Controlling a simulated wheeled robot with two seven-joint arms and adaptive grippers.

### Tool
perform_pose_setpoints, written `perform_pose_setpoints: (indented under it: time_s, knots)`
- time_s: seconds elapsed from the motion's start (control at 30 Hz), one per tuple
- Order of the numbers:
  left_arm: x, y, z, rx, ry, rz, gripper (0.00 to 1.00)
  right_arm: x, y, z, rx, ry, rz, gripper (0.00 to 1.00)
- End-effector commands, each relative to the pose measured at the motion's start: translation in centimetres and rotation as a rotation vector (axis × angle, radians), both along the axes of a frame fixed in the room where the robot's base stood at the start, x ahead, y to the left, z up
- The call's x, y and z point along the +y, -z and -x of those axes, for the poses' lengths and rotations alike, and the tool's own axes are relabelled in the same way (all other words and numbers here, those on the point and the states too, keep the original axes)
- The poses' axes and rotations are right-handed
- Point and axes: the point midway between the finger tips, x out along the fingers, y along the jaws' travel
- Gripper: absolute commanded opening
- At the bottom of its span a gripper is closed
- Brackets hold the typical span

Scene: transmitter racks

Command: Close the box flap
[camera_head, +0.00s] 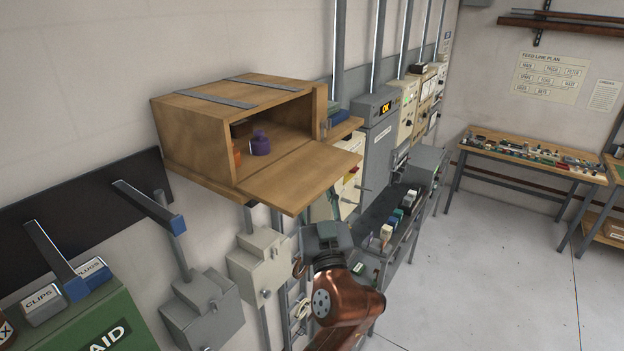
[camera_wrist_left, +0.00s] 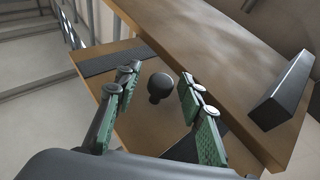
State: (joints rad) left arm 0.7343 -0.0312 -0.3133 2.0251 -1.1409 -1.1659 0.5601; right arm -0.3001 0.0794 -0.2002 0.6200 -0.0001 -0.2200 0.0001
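The wooden box (camera_head: 195,140) is fixed high on the wall. Its flap (camera_head: 305,175) hangs open, sticking out from the box's lower front edge like a shelf. Inside are a purple item (camera_head: 260,146) and an orange item (camera_head: 237,157). My left gripper (camera_head: 325,236) is just below the flap's outer edge in the head view. In the left wrist view its two green-padded fingers (camera_wrist_left: 158,100) are spread apart. A round black knob (camera_wrist_left: 160,86) on a wooden panel shows between and beyond them; I cannot tell whether they touch it. My right gripper is not in view.
Grey electrical boxes (camera_head: 260,265) and conduits stand on the wall below the box. A green first-aid cabinet (camera_head: 95,320) is at lower left. Equipment racks (camera_head: 380,150) stand right of the box. The floor (camera_head: 500,260) at right is clear.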

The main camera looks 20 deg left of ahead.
Motion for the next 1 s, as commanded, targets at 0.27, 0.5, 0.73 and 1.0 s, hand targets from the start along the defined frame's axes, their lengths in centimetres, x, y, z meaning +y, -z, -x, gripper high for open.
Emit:
perform_pose_setpoints:
  time_s: [0.27, 0.5, 0.73, 1.0]
  knots:
    - [0.00, 0.05, -0.01, 0.000, 0.000, 0.000, 0.32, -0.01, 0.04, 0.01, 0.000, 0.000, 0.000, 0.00]
    - [-0.01, 0.04, 0.00, 0.000, 0.000, 0.000, 0.15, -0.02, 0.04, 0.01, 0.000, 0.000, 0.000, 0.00]
    - [-0.03, 0.04, 0.00, 0.000, 0.001, 0.000, 0.00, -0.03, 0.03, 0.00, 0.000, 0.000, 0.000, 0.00]
    - [-0.03, 0.05, 0.00, 0.000, 0.001, 0.000, 0.00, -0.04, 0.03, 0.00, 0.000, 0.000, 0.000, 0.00]
